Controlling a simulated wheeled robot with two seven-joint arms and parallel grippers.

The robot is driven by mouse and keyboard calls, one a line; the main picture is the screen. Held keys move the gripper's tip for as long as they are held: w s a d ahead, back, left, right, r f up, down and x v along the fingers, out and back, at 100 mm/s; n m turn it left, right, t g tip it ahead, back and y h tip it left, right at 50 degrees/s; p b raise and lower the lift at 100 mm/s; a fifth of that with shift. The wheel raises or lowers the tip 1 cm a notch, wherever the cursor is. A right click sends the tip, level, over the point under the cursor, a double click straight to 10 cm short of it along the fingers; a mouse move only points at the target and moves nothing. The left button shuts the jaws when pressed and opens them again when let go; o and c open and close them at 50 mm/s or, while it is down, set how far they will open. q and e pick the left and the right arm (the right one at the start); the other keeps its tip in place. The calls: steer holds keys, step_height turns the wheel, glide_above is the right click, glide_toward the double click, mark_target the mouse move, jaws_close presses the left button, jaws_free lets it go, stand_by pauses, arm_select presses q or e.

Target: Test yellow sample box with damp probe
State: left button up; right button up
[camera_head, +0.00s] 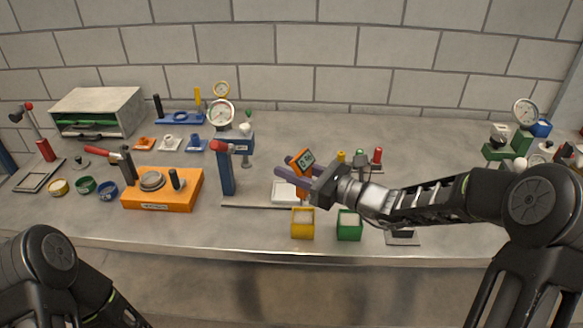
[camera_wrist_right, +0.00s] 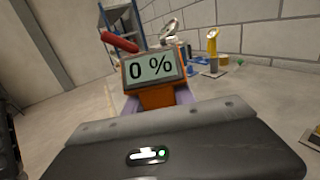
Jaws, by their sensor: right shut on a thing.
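The damp probe (camera_head: 301,161) is an orange device with a small display. In the right wrist view the probe (camera_wrist_right: 158,90) reads "0 %". My right gripper (camera_head: 293,176) has purple fingers and is shut on the probe, holding it above the bench. The yellow sample box (camera_head: 303,230), open-topped with pale contents, stands near the front edge, below the gripper in the picture. The probe's lower end is hidden, and I see no contact with the box. My left gripper is out of the frame; only my left arm shows at lower left.
A green box (camera_head: 349,232) stands just right of the yellow one. A white tray (camera_head: 285,193) lies behind them. A blue press stand (camera_head: 228,170) and orange base unit (camera_head: 190,185) are to the left. Gauges and green fixtures (camera_head: 522,142) stand at far right.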

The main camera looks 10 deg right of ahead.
steer(key=shift+f+b, duration=0.95)
steer(key=shift+f, duration=0.7)
steer(key=shift+f, duration=0.15)
steer(key=shift+f+b, duration=1.75)
steer(key=shift+f, duration=0.1)
steer(key=shift+r, duration=0.1)
stand_by(1.0)
step_height(320, 180, up, 7)
steer(key=p, duration=0.5)
